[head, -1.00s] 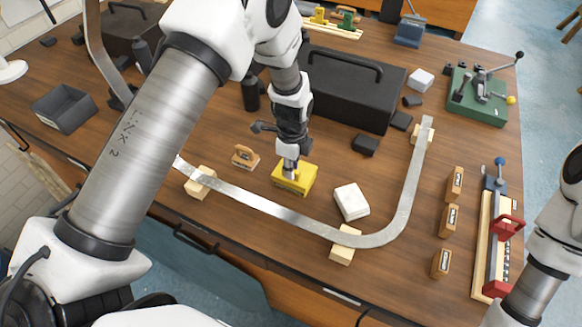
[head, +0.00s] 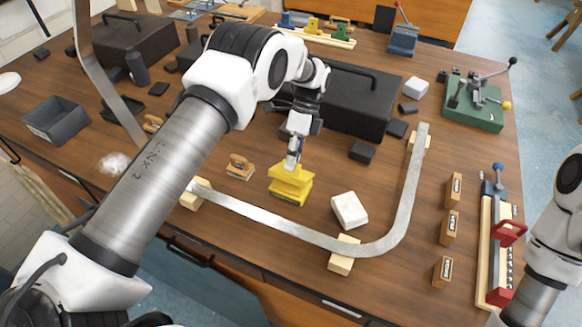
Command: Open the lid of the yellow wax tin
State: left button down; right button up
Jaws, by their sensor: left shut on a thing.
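The yellow wax tin (head: 289,195) stands on the wooden table near the middle of the head view. Its yellow lid (head: 286,174) shows above the body, raised and tilted, with a dark line between lid and body. Whether the lid is fully clear of the body at the back is hard to tell. My left gripper (head: 293,164) comes down from above and is shut on the lid at its top. The inside of the tin is hidden. My right gripper is out of view; only part of the right arm shows at the right edge.
A curved metal strip (head: 285,227) on wooden blocks runs in front of the tin. A white block (head: 349,210) lies to its right, a small wooden plane-like tool (head: 240,167) to its left. A black toolbox (head: 352,100) stands behind. Small labelled blocks (head: 449,224) stand at right.

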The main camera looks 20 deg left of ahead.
pick_arm(q)
jog(key=shift+w, duration=0.1)
dwell(0.4)
jog(key=c, duration=1.2)
grip_release()
jog(key=shift+o, duration=0.2)
jog(key=shift+w+r, duration=0.1)
jog(key=v, duration=0.7)
jog(key=shift+w, duration=0.2)
